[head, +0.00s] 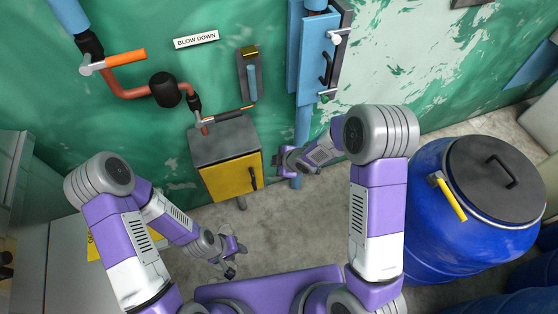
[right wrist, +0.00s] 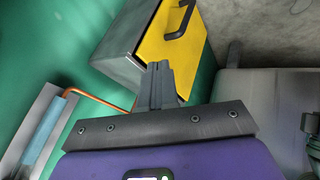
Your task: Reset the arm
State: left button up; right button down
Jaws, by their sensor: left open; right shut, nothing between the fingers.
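My left gripper (head: 232,258) is low in the head view, over the grey floor, open and empty. My right arm reaches up and left from the right side. Its gripper (head: 280,164) is near the wall, just right of the box with the yellow door (head: 231,178). In the right wrist view the right fingers (right wrist: 159,82) are together with nothing between them. The yellow door (right wrist: 172,38) with its dark handle lies beyond them, and I see no contact there.
Pipes with an orange-handled lever (head: 126,56), a blue cabinet (head: 314,55) and a "BLOW DOWN" sign (head: 196,40) are on the green wall. The middle floor is clear.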

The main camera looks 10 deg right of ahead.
jog(key=shift+s+d+r, duration=0.25)
jog(key=shift+d+r, duration=0.05)
jog(key=shift+r, duration=0.15)
jog(key=s+f+m+g, duration=0.1)
jog(key=s+f+m, duration=0.3)
jog(key=s+m, duration=0.2)
jog(key=s+f+m+g, duration=0.2)
jog(key=s+f+m, duration=0.3)
jog(key=s, duration=0.4)
jog(key=s+d+f+m+g, duration=0.1)
jog(key=s+f+m, duration=0.3)
jog(key=s+m, duration=0.4)
jog(key=shift+s+f+g, duration=0.2)
jog(key=shift+f+g, duration=0.15)
jog(key=shift+g, duration=0.35)
jog(key=shift+d, duration=0.1)
